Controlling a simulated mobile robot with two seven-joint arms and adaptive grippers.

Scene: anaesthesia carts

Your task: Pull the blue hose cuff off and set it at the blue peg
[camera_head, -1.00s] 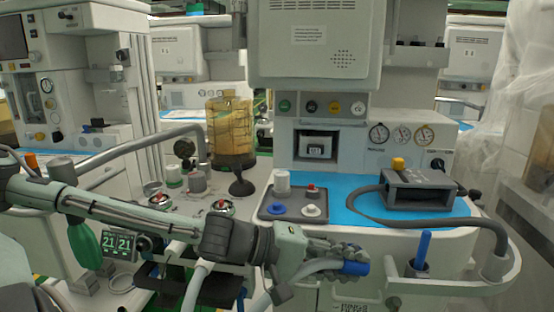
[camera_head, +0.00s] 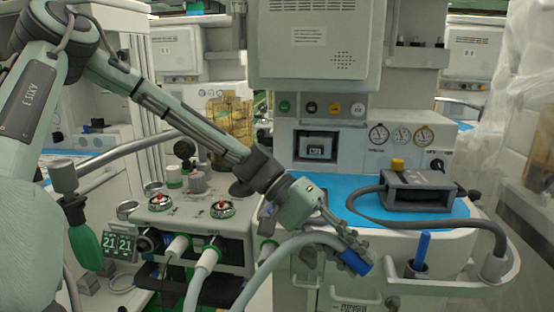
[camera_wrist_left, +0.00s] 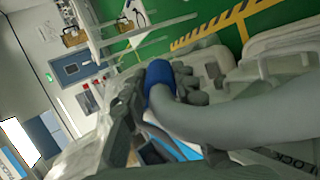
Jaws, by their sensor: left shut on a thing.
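The blue hose cuff (camera_head: 354,262) is on the end of a grey hose (camera_head: 290,245), in front of the machine's worktop. My left gripper (camera_head: 350,248) is shut on the cuff, with the hose curving down and left from it. The left wrist view shows the cuff (camera_wrist_left: 158,82) between the dark fingers (camera_wrist_left: 172,88), with the thick hose (camera_wrist_left: 215,120) running right. The blue peg (camera_head: 422,249) stands upright in a grey holder (camera_head: 416,270), right of the cuff and apart from it. My right gripper is not in view.
A blue mat (camera_head: 335,186) covers the worktop, with a dark grey box (camera_head: 418,190) and its cable. White-ended hose ports (camera_head: 208,258) and red-topped knobs (camera_head: 222,209) are at the left.

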